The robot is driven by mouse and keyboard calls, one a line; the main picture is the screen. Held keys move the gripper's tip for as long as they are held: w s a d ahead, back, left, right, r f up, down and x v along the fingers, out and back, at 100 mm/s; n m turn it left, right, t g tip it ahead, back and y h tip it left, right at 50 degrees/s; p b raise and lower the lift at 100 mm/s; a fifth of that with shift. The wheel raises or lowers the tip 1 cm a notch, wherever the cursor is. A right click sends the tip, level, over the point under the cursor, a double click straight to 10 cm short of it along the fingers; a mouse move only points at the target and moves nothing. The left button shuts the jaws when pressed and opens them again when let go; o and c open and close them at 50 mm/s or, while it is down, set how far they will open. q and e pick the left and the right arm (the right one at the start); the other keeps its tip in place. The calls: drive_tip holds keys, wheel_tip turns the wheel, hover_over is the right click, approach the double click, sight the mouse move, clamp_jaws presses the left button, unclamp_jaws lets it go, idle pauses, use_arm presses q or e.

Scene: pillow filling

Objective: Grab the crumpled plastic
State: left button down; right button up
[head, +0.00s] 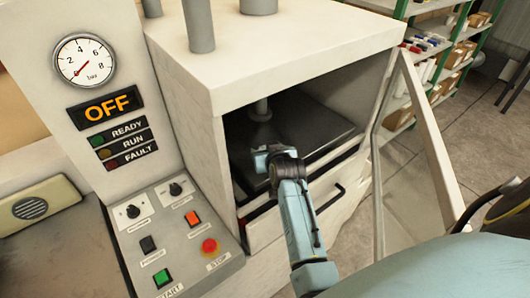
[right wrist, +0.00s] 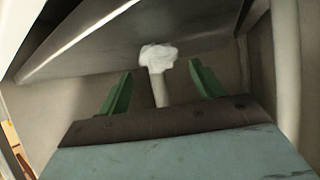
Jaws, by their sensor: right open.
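The crumpled plastic (right wrist: 158,56) is a small white wad in the right wrist view. It sits at the end of a pale cylindrical post (right wrist: 160,92), against or close to a grey plate. My right gripper (right wrist: 161,70) has its two green fingers apart, one on each side of the post, with the plastic just beyond and between the fingertips. I cannot tell whether they touch it. In the head view my right arm reaches into the open chamber of the machine (head: 290,62); its fingers and the plastic are hidden there. My left gripper is not in view.
The chamber has a dark plate (head: 315,125) inside and close side walls. Its glazed door (head: 425,135) stands open on the right. A control panel (head: 165,235) with buttons and an OFF display (head: 105,107) are on the left. Green shelves (head: 450,60) stand behind.

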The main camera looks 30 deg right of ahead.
sight(264, 147)
drive_tip(key=shift+x, duration=2.6)
drive_tip(key=shift+c, duration=0.3)
drive_tip(key=c, duration=1)
